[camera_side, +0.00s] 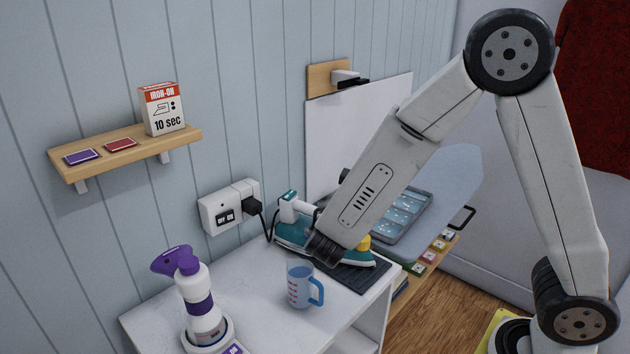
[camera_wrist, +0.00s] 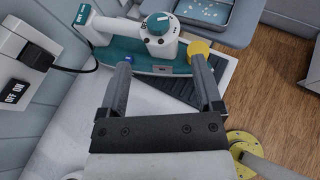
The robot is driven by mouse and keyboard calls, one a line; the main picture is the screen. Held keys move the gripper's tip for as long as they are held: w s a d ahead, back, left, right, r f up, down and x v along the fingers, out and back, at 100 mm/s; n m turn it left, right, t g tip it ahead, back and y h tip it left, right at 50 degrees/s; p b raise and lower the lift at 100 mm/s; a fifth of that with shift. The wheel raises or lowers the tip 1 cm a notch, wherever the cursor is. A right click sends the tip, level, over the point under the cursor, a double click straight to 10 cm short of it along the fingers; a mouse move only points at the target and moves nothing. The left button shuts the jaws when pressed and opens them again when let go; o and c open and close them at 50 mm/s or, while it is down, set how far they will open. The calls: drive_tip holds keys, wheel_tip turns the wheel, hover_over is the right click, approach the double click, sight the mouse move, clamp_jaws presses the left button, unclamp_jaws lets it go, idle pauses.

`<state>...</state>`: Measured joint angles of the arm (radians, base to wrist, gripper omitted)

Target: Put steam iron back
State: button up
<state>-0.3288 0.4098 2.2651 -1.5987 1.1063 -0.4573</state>
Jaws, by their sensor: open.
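The teal and white steam iron (camera_side: 291,232) is at the back of the white cabinet top, by a dark ribbed rest mat (camera_side: 363,276). In the wrist view the iron (camera_wrist: 150,58) lies across the upper middle, its white handle at the top and a yellow round part at its right. The dark mat (camera_wrist: 217,72) shows beside and beneath it. My gripper (camera_wrist: 164,80) is open, its two fingers reaching toward the iron's near side with nothing between them. In the side view my arm's end hides part of the iron, and contact cannot be told.
A blue measuring jug (camera_side: 300,286) and a purple-white spray bottle (camera_side: 196,290) stand at the front of the cabinet top (camera_side: 262,328). A wall socket (camera_side: 229,206) with a plugged cord is at the left. A blue tray (camera_side: 405,226) lies behind my arm.

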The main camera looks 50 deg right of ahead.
drive_tip(key=s+a+f+m+g+y, duration=0.1)
drive_tip(key=s+m+y, duration=0.4)
drive_tip(key=m, duration=0.7)
drive_tip(key=s+a+f+m+g+y, duration=0.2)
drive_tip(key=s+m+y, duration=0.4)
drive_tip(key=m, duration=0.6)
drive_tip(key=shift+s+f+g, duration=0.55)
drive_tip(key=shift+f+g, duration=0.1)
drive_tip(key=shift+g, duration=0.15)
